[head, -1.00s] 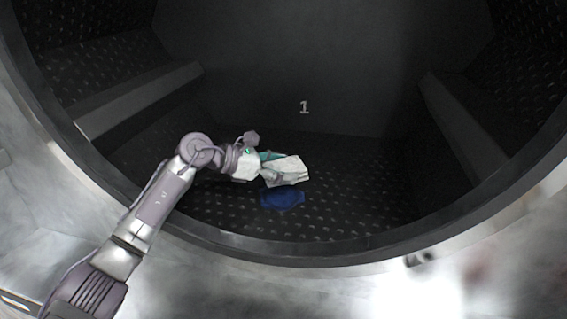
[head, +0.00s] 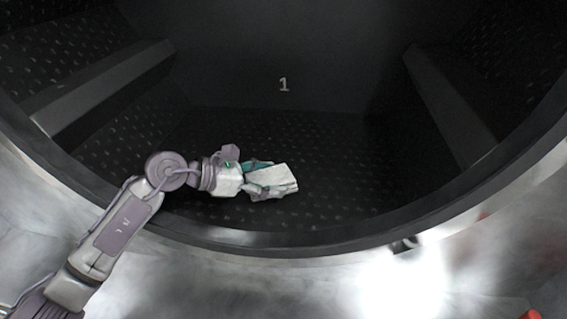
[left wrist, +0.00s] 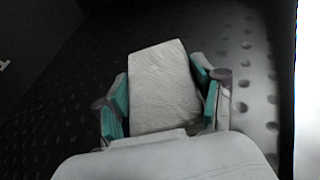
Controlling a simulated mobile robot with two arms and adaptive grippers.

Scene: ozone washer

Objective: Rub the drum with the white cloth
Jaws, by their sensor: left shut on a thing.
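My left arm reaches from the left through the round opening into the dark drum (head: 340,170). My left gripper (head: 265,178) is shut on a white cloth (head: 278,178), low over the dimpled drum floor. In the left wrist view the cloth (left wrist: 165,85) sits between the two teal-padded fingers, one on each side, and sticks out past them. Whether the cloth touches the drum surface is hard to tell. No blue patch shows on the drum floor in the head view. My right gripper is not in view.
The shiny metal rim (head: 330,248) of the opening curves across the front, below my arm. Raised ribs stand at the left (head: 105,85) and right (head: 450,105) inside the drum. The floor right of the cloth is clear. A small red thing (head: 530,315) shows at the bottom right.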

